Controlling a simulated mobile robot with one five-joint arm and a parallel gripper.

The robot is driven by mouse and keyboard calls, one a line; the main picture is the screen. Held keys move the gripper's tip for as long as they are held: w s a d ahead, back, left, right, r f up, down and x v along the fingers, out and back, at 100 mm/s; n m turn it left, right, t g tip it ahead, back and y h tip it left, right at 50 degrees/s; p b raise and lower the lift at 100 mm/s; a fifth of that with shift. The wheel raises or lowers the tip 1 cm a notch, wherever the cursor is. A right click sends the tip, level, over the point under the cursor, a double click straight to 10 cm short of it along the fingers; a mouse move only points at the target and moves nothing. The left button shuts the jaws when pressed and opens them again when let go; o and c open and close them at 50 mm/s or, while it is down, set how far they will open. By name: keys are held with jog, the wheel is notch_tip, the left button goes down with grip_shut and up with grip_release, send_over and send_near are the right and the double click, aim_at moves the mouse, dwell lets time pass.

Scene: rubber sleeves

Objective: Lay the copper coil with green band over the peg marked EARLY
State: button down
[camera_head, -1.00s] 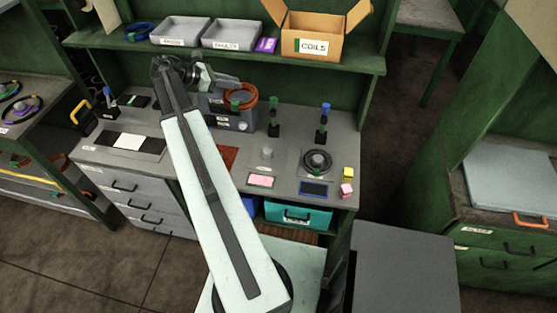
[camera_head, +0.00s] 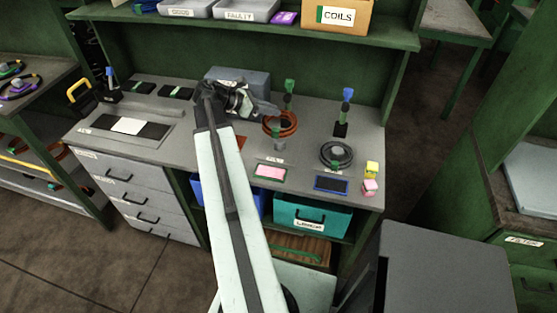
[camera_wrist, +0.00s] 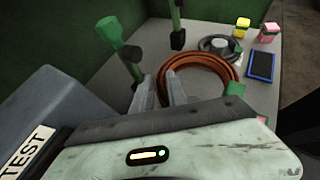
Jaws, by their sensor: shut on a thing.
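The copper coil (camera_head: 281,133) is held above the right part of the bench, its green band (camera_wrist: 235,89) showing at the right in the wrist view. My gripper (camera_head: 270,109) is shut on the coil's left edge; in the wrist view the fingers (camera_wrist: 162,80) stand on either side of it. A short grey peg (camera_head: 278,145) shows just below the coil in the head view, with a small label in front too small to read. Another grey peg (camera_head: 337,152) has a black coil (camera_head: 351,155) around it. I cannot tell which peg is marked EARLY.
A green-topped post (camera_head: 289,86) stands behind the coil and a blue-topped post (camera_head: 347,96) to the right. Pink (camera_head: 270,172) and blue (camera_head: 331,184) panels and small yellow (camera_head: 371,168) and pink (camera_head: 369,187) blocks lie near the front edge. A grey TEST box (camera_wrist: 50,110) is at left.

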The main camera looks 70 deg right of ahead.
notch_tip(320, 180, down, 10)
jog(key=b, duration=1)
jog(key=shift+f, duration=0.2)
jog(key=shift+r, duration=0.25)
jog(key=shift+f, duration=0.2)
jog(key=c, duration=1.6)
grip_release()
jog(key=shift+r+p, duration=0.3)
jog(key=shift+p+v, duration=2.75)
jog(key=shift+v, duration=3.15)
